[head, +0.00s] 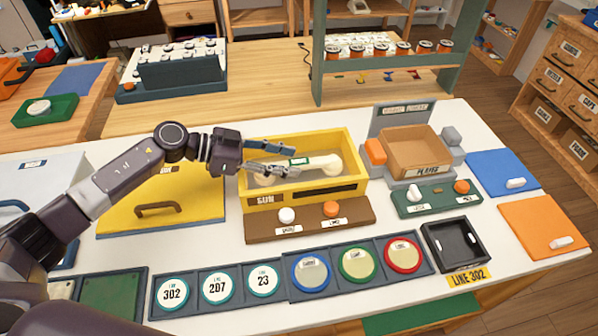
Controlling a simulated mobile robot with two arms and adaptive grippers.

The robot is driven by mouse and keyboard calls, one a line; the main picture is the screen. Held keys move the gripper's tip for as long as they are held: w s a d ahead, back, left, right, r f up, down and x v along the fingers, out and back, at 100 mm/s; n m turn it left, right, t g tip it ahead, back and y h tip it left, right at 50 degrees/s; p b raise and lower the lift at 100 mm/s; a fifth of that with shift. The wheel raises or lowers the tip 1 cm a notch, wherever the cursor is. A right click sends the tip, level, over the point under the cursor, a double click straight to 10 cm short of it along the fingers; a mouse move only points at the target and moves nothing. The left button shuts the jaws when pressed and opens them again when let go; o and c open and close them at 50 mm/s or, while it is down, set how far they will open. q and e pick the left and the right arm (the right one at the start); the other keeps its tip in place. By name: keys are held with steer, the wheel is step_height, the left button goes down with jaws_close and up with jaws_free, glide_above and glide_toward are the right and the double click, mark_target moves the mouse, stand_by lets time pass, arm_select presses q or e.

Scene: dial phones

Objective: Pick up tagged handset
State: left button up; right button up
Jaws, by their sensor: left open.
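A pale cream handset (322,165) lies in the yellow box (356,150) labelled SUN. A small green-edged tag (299,161) shows near its middle, its writing too small to read. My left gripper (291,160) reaches in from the left over the box, its fingers apart, with the handset's left part close to or between them. I cannot tell whether the fingers touch it. The gripper partly hides the handset's left end. My right gripper is not in view.
A brown panel (264,230) with knobs stands before the box. A scale-like device with a brown tray (416,151) is to the right. A black tray (456,243) sits above a LINE 302 label. Numbered discs (172,291) line the front. A yellow lid (188,190) lies left.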

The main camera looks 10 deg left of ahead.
arm_select(q)
steer(key=shift+b+x, duration=0.3)
steer(key=shift+x, duration=0.75)
jaws_close()
steer(key=shift+r, duration=0.1)
